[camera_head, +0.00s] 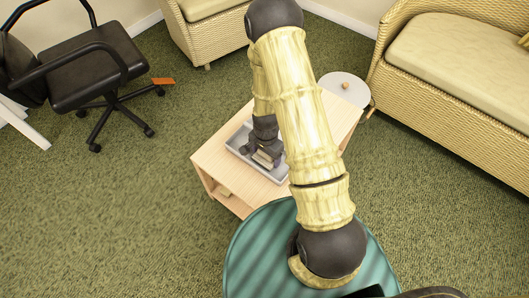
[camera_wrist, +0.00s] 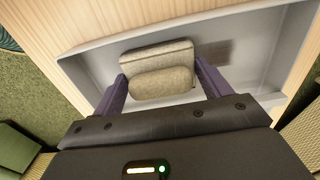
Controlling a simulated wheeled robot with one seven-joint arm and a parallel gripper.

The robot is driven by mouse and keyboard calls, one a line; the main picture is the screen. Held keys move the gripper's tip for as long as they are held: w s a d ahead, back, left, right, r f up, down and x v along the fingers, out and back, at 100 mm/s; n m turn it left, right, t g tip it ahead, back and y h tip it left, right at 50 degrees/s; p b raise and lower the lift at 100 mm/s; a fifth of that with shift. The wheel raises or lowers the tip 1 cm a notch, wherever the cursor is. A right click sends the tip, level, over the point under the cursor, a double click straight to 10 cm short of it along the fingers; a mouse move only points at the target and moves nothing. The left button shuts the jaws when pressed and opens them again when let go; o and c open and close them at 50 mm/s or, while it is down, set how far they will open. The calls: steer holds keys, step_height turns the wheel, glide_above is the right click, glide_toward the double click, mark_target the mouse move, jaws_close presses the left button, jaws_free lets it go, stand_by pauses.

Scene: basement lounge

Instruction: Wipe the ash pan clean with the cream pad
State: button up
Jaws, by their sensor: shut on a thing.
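The ash pan is a shallow light-grey tray (camera_head: 276,178) on the wooden table; it fills much of the wrist view (camera_wrist: 255,75). My gripper (camera_wrist: 161,72) points down into the pan, its two purple fingers closed on the sides of the cream pad (camera_wrist: 150,54). The pad has a rounded grip on top and lies over the pan floor; I cannot tell whether it touches. A darker brownish patch (camera_wrist: 218,52) shows on the pan floor right of the pad. In the head view my gripper (camera_head: 264,154) is over the pan, and my arm hides part of it.
The pale wooden table (camera_head: 213,160) has bare top around the pan. A small round white table (camera_head: 345,90) with a brown item stands behind it. A wicker sofa (camera_head: 450,80) is at right, a wicker armchair (camera_head: 200,30) behind, a black office chair (camera_head: 95,65) at left. Green carpet is open at left.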

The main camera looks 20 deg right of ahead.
mark_target(273, 162)
steer(key=shift+s+d, duration=0.5)
steer(key=shift+s, duration=0.15)
steer(key=shift+s+d, duration=0.45)
steer(key=shift+s, duration=0.2)
steer(key=shift+s+d+f, duration=0.1)
steer(key=shift+s+d, duration=0.45)
steer(key=shift+s, duration=0.25)
steer(key=shift+s+d+f, duration=0.1)
steer(key=shift+s+d, duration=0.45)
steer(key=shift+s, duration=0.2)
steer(key=shift+w+a+r+p, duration=0.1)
steer(key=shift+w+a+p, duration=0.45)
steer(key=shift+w, duration=0.25)
steer(key=shift+w+a+r+p, duration=0.1)
steer(key=shift+w+a+p, duration=0.2)
steer(key=shift+w+a, duration=0.4)
steer(key=shift+w+d, duration=0.1)
